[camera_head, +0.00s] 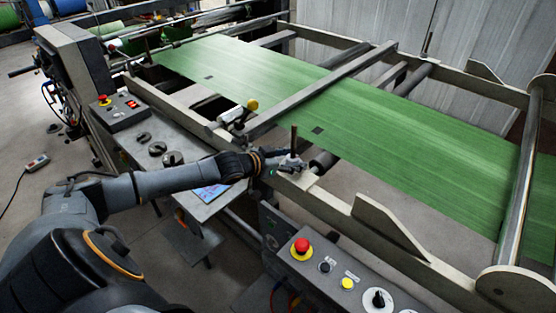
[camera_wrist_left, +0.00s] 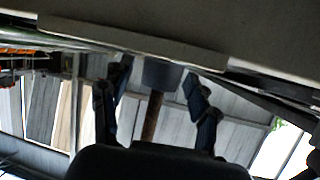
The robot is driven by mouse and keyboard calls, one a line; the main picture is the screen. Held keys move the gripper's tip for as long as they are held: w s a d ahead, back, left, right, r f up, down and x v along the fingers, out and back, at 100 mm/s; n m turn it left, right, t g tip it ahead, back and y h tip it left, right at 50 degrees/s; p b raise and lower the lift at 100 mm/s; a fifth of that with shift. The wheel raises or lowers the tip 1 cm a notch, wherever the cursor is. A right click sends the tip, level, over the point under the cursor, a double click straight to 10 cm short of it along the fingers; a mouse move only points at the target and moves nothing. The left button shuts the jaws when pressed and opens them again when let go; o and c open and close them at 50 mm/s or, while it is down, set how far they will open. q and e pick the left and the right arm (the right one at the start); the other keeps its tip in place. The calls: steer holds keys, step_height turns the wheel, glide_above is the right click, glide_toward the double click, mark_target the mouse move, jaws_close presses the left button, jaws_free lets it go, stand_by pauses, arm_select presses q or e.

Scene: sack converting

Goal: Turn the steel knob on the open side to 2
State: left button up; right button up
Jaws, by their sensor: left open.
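My left gripper (camera_head: 278,162) reaches in from the left to the near side rail of the machine, beside a light metal block with an upright brownish rod (camera_head: 294,139). In the left wrist view its two dark fingers (camera_wrist_left: 160,100) stand apart. No number scale is readable there. My right gripper is not in view.
A control panel with a red button (camera_head: 301,246), a yellow button (camera_head: 347,284) and a black dial (camera_head: 378,298) stands close in front. Green woven web (camera_head: 400,146) runs across the frame.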

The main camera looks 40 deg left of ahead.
arm_select(q)
steer(key=v, duration=1.1)
steer(key=shift+s, duration=0.2)
stand_by(0.8)
